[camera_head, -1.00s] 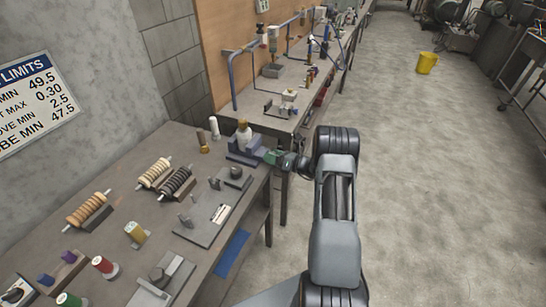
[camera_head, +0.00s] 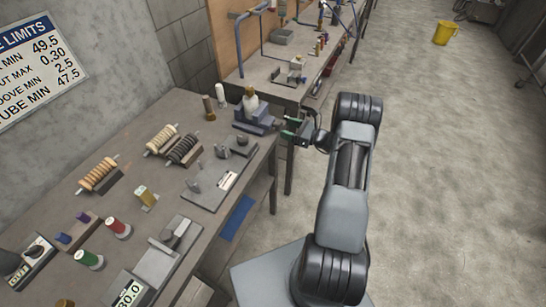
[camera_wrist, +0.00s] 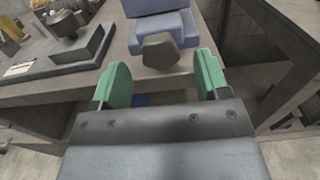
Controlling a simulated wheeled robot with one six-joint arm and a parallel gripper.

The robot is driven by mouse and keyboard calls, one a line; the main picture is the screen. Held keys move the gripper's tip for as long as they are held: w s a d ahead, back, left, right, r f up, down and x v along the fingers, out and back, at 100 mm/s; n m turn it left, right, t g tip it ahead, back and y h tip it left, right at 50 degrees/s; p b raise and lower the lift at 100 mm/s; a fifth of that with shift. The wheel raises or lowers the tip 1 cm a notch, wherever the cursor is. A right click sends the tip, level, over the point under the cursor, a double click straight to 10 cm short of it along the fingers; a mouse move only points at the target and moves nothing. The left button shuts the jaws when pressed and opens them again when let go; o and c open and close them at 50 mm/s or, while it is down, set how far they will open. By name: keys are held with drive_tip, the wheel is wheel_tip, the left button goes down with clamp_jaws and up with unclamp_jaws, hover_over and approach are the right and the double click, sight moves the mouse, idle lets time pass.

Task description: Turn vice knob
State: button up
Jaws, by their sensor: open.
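The blue-grey vice (camera_head: 254,121) stands at the far right corner of the near workbench, with a pale bottle-shaped part held upright in it. The wrist view shows the vice body (camera_wrist: 165,22) at the top, with its dark hexagonal knob (camera_wrist: 160,51) facing me over the bench edge. My gripper (camera_wrist: 163,82) is open, its green-padded fingers to the left and right of the knob. The knob appears just ahead of the fingertips, between them; I cannot tell whether it touches either. In the head view my gripper (camera_head: 290,128) is beside the vice's right end.
The near workbench (camera_head: 130,150) carries spools, coil racks and a grey plate fixture (camera_head: 213,185) left of the vice. A second bench (camera_head: 262,80) stands behind. Open concrete floor (camera_head: 440,150) lies to the right, with a yellow bucket (camera_head: 443,34) far back.

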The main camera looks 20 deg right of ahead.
drive_tip(key=b+v, duration=0.2)
drive_tip(key=v, duration=0.7)
drive_tip(key=s+a+r+n+g, duration=0.2)
drive_tip(key=a+r+n+g, duration=0.25)
drive_tip(key=a, duration=0.25)
drive_tip(key=s+a+r+n+g, duration=0.1)
drive_tip(key=a+r+n+g, duration=0.25)
drive_tip(key=a+n, duration=0.2)
drive_tip(key=s+a+r+n+g+h, duration=0.4)
drive_tip(key=s+a+n+h, duration=0.3)
drive_tip(key=s+a+n, duration=0.2)
drive_tip(key=shift+s+r+n+g, duration=0.3)
drive_tip(key=shift+s+r+n, duration=0.45)
drive_tip(key=shift+s, duration=0.25)
